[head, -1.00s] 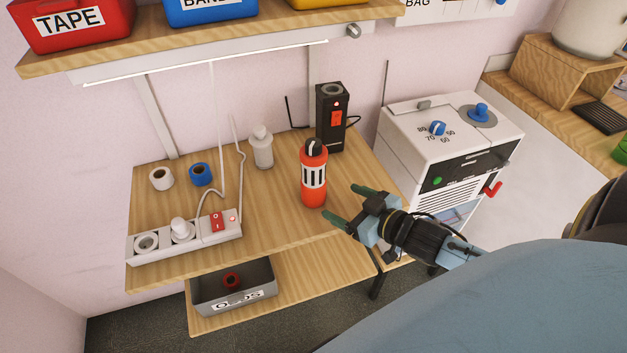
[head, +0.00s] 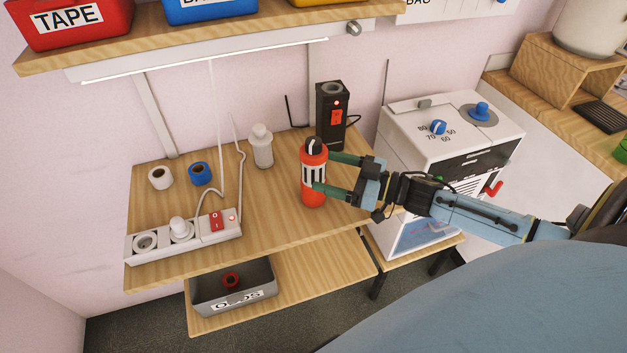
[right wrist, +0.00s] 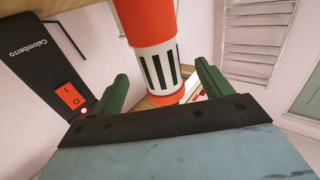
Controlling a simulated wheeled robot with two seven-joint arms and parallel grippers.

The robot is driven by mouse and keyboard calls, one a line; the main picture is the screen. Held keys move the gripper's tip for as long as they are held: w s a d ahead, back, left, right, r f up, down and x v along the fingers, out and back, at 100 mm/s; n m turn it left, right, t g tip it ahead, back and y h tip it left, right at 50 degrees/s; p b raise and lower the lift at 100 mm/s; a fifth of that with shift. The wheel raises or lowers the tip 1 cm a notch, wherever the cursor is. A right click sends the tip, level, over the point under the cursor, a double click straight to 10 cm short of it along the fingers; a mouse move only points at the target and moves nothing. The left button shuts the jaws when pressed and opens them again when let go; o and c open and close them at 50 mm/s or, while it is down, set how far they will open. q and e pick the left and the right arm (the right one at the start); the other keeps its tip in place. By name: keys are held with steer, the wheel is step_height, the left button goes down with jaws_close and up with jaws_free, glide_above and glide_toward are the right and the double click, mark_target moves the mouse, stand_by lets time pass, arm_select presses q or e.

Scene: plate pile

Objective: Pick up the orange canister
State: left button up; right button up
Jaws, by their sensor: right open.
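The orange canister (head: 312,194) stands upright on the wooden table, with a white striped band and a black top. My right gripper (head: 322,173) is open, its two green fingers reaching to the canister from the right. One finger shows at its back side and the other in front of its lower band. In the right wrist view the canister (right wrist: 152,45) stands between the open fingers (right wrist: 158,88), with gaps on either side; I cannot tell whether either touches. My left gripper is not in view.
A black charger-like box (head: 331,115) with a red switch stands close behind the canister. A white bottle (head: 262,150), tape rolls (head: 200,174) and a power strip (head: 150,247) are to the left. A white machine (head: 412,140) is to the right. A shelf (head: 220,40) hangs above.

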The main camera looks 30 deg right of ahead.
mark_target(306, 164)
steer(key=shift+x, duration=3.2)
steer(key=shift+r, duration=0.1)
steer(key=shift+c, duration=0.2)
steer(key=shift+r, duration=0.1)
steer(key=c, duration=1.4)
